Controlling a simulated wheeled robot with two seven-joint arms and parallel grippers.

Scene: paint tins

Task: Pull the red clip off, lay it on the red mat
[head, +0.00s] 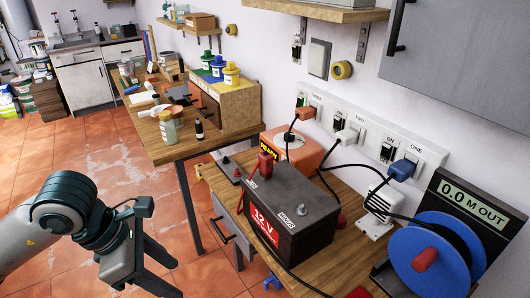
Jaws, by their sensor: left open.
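The red clip (266,165) stands on the left terminal of the black battery (290,212), which carries a red 12 V label. The battery sits on the wooden bench. My left gripper (170,278) is at the lower left, open and empty, over the tiled floor and well apart from the clip. I cannot make out a red mat for certain. A small red patch (358,293) shows at the bottom edge, too cut off to identify. My right gripper is not in view.
An orange box (292,147) stands behind the battery. A blue cable reel (430,262) and a metre display (474,215) stand to the right. Cables hang from the wall sockets (350,133). A second table (165,148) with paint tins stands farther back.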

